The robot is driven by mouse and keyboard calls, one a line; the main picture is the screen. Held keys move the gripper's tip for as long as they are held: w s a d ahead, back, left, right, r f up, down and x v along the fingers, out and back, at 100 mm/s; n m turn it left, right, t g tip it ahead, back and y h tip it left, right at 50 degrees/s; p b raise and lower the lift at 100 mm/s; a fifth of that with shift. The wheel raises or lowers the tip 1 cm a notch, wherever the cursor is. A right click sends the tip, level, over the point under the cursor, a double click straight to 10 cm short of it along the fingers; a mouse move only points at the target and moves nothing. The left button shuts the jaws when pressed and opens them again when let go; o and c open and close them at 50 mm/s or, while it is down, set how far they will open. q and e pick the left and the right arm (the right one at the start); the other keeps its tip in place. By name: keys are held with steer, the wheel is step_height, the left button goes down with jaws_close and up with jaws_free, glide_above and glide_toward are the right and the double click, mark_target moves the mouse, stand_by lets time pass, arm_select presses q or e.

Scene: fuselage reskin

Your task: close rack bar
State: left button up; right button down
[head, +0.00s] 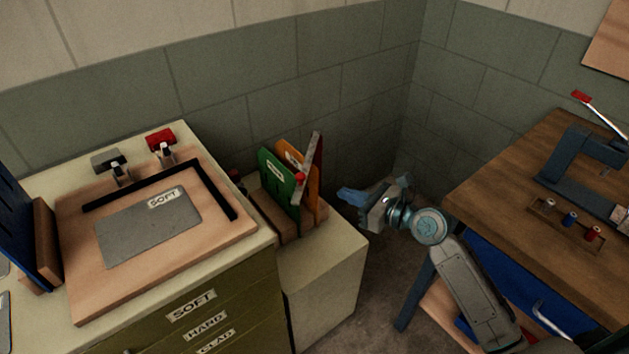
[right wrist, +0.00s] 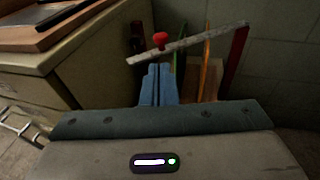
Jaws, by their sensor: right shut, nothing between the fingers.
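The rack bar (head: 310,172) is a grey strip with a red knob (head: 300,177), on the small rack beside the drawer cabinet. In the right wrist view the bar (right wrist: 190,43) slants from a red post (right wrist: 236,58) at right to a free-looking end at left. It passes in front of a green panel (head: 277,177) and an orange panel (head: 313,190). My left gripper is out of view.
The drawer cabinet (head: 240,300) at left carries a wooden board (head: 95,295) with a grey sheet (head: 150,227) and two clamps. A wooden workbench (head: 500,190) stands at right. Block walls close the corner behind. A floor gap lies between the rack cabinet and bench.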

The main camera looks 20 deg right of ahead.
mark_target(304, 178)
steer(key=x, duration=1)
steer(key=shift+p, duration=0.35)
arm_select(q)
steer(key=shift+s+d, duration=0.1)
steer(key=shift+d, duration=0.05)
arm_select(e)
steer(key=shift+w+a+f, duration=0.15)
steer(key=shift+w+a, duration=0.05)
steer(key=shift+w, duration=0.05)
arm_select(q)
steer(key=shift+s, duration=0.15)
